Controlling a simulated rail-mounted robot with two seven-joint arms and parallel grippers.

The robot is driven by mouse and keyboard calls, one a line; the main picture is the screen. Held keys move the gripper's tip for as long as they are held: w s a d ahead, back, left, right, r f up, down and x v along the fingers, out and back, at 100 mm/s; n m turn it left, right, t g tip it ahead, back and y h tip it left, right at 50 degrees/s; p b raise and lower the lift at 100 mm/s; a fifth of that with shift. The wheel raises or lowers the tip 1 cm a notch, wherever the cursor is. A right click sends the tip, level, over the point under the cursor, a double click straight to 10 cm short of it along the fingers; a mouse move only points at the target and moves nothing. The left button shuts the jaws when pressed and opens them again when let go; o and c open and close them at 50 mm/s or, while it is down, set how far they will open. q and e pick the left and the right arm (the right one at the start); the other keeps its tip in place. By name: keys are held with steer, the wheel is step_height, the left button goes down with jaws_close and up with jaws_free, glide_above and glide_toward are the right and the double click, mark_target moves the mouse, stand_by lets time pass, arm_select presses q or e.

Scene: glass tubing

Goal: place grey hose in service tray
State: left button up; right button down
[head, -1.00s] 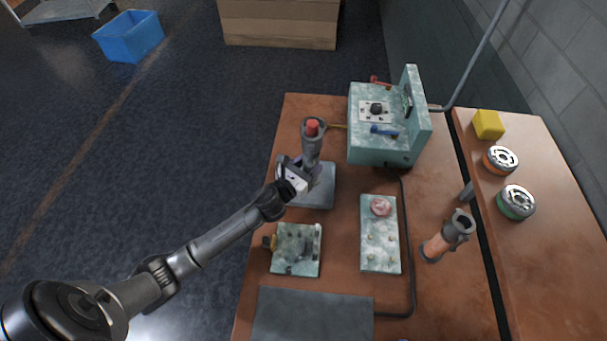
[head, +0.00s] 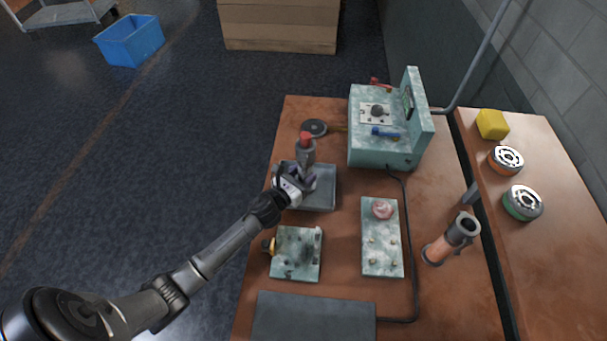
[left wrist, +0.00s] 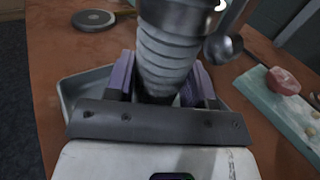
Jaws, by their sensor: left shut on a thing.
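The grey hose (head: 306,156) is a ribbed grey cylinder with a red top end, held upright. My left gripper (head: 296,183) is shut on it. In the left wrist view the hose (left wrist: 165,55) stands between the purple-padded jaws (left wrist: 160,85). The service tray (head: 325,192) is a shallow grey tray on the brown table, and the hose is over its left part. The tray's rim also shows in the left wrist view (left wrist: 75,88). I cannot tell whether the lower end touches the tray floor. My right gripper is not in view.
A teal machine (head: 383,145) stands behind and right of the tray. A dark disc (head: 315,127) lies behind it. Two teal fixture boards (head: 297,262) (head: 381,250) are in front. A second, orange-bodied cylinder (head: 440,248) stands at right. A dark panel (head: 315,316) lies at the front.

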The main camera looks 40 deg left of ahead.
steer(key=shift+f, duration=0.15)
arm_select(q)
steer(key=o, duration=0.7)
steer(key=shift+f, duration=0.2)
steer(key=o, duration=0.5)
steer(key=shift+c, duration=0.2)
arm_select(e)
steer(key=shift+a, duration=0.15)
arm_select(q)
steer(key=shift+r, duration=0.1)
steer(key=shift+r, duration=0.25)
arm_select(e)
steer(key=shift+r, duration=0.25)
arm_select(q)
steer(key=s, duration=1)
steer(key=shift+s+f, duration=0.2)
steer(key=shift+s, duration=0.1)
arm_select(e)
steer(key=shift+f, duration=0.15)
arm_select(q)
steer(key=shift+s, duration=0.65)
steer(key=shift+r, duration=0.1)
